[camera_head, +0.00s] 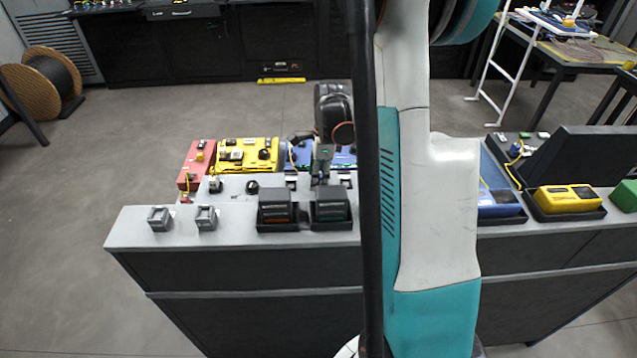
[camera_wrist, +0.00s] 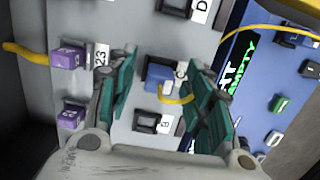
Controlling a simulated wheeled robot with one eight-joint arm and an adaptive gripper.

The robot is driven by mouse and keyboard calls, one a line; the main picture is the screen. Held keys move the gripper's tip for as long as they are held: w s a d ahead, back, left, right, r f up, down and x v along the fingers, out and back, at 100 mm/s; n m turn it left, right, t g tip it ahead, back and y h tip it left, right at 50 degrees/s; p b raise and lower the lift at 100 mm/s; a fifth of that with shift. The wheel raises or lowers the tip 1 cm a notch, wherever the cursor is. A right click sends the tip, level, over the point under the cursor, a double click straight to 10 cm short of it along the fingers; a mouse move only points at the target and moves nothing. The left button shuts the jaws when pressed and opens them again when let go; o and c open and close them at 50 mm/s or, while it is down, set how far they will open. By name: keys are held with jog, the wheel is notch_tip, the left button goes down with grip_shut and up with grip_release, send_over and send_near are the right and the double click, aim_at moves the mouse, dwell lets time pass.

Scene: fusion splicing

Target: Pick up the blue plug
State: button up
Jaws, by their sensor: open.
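The blue plug (camera_wrist: 160,76) sits in a dark socket on a light grey panel in the wrist view. A short yellow cable comes out of its near side. My gripper (camera_wrist: 163,62) is open, with one teal finger to the left of the plug and one to the right. Gaps show between the plug and both fingers. A label to its right is partly covered by the right finger. In the head view my gripper (camera_head: 321,172) points down over the workbench, and the plug cannot be made out there.
Two purple plugs (camera_wrist: 67,57) stand left of my left finger, one with a yellow cable. Black sockets (camera_wrist: 152,122) sit below and above the blue plug. A blue panel (camera_wrist: 262,90) is at the right. Black bins (camera_head: 277,209) stand at the bench's front edge.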

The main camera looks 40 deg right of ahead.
jog(key=c, duration=1)
jog(key=shift+r, duration=0.15)
notch_tip(320, 180, up, 20)
jog(key=p, duration=0.5)
jog(key=shift+p, duration=0.35)
jog(key=o, duration=0.3)
grip_shut()
jog(key=shift+f, duration=0.2)
